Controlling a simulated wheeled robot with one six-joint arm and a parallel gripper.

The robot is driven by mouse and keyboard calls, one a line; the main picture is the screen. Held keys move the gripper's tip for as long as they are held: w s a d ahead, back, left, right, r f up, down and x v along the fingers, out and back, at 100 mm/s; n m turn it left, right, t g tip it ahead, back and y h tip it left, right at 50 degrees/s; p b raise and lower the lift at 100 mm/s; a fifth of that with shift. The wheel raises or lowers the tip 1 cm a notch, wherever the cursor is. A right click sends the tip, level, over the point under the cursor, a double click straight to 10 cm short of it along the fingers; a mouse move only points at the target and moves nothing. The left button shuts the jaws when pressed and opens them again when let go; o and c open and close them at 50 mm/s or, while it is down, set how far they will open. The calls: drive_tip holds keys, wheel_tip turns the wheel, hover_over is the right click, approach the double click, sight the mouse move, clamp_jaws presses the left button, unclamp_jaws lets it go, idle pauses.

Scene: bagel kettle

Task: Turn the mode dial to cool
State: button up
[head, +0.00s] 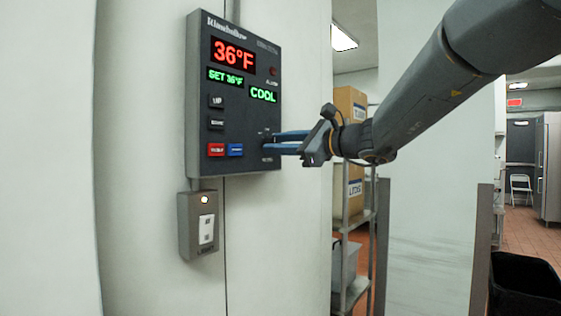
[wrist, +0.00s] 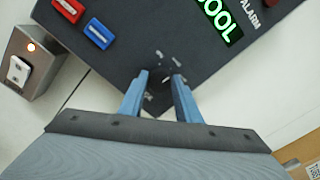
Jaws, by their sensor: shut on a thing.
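The dark control panel (head: 222,105) hangs on the pale wall and shows a red 36°F, a green SET 36°F and a green COOL (head: 263,94). My gripper (head: 271,142) reaches in from the right, with its two blue fingers at the panel's lower right. In the wrist view my gripper (wrist: 162,76) has its fingertips on either side of the small dark mode dial (wrist: 161,72), shut on it. The dial is dark against the panel and partly hidden by the fingers, so its pointer is hard to make out. COOL (wrist: 220,20) also shows in the wrist view.
Red (head: 216,150) and blue (head: 236,150) buttons sit just left of the dial, with UP (head: 217,101) and another dark button above. A grey switch box (head: 198,225) with a lit lamp is below the panel. Shelving with boxes (head: 350,104) stands behind my arm.

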drive_tip(key=shift+f+n+b, duration=0.1)
drive_tip(key=shift+n+b, duration=0.7)
drive_tip(key=shift+b, duration=0.5)
drive_tip(key=o, duration=1)
drive_tip(key=shift+s+a, duration=0.1)
drive_tip(key=b+v, duration=0.1)
drive_tip(key=v, duration=0.6)
drive_tip(key=shift+s+d, duration=0.2)
drive_tip(key=shift+d, duration=0.15)
